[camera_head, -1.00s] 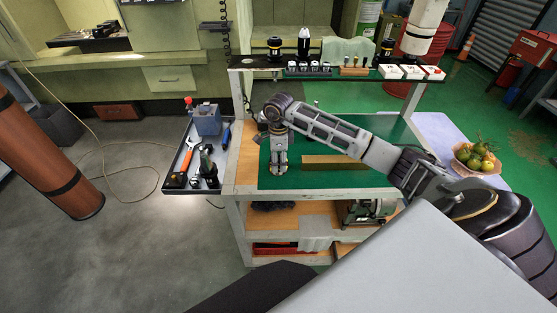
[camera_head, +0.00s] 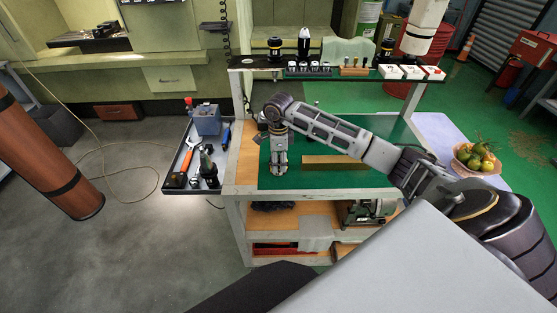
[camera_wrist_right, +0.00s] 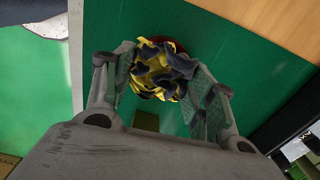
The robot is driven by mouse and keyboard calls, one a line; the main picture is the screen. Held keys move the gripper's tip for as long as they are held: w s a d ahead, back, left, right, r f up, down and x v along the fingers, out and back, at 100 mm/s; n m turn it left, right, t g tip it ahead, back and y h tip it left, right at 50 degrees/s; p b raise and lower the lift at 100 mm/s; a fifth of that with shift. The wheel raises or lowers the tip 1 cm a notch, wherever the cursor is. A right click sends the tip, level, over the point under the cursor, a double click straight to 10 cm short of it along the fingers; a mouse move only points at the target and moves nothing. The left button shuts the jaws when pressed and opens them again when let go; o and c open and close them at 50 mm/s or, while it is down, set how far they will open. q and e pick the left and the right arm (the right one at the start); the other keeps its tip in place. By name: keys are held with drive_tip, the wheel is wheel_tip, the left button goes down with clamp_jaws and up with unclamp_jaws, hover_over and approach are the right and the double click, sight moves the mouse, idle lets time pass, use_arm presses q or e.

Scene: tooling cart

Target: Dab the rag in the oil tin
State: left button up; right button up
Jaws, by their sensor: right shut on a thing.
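My right gripper (camera_head: 279,168) points down over the left part of the green mat on the cart's top. In the right wrist view, the right gripper (camera_wrist_right: 163,88) is shut on a crumpled yellow and dark-blue rag (camera_wrist_right: 163,72). A reddish-brown round rim (camera_wrist_right: 180,47), which looks like part of the oil tin, shows just behind the rag. The rag covers most of it, and I cannot tell whether they touch. In the head view, the gripper hides the rag and tin. My left gripper is not in view.
A wooden bar (camera_head: 336,160) lies on the green mat (camera_head: 335,182) right of my gripper. A black side tray (camera_head: 172,187) with tools and a blue-grey box (camera_head: 207,121) hangs left. A raised shelf (camera_head: 340,72) with small parts spans the back.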

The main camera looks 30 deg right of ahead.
sight(279, 159)
drive_tip(key=shift+s, duration=0.1)
drive_tip(key=shift+r+p, duration=0.4)
drive_tip(key=shift+r, duration=0.25)
drive_tip(key=shift+r+p, duration=1.4)
drive_tip(key=shift+r, duration=1.45)
drive_tip(key=shift+n, duration=0.3)
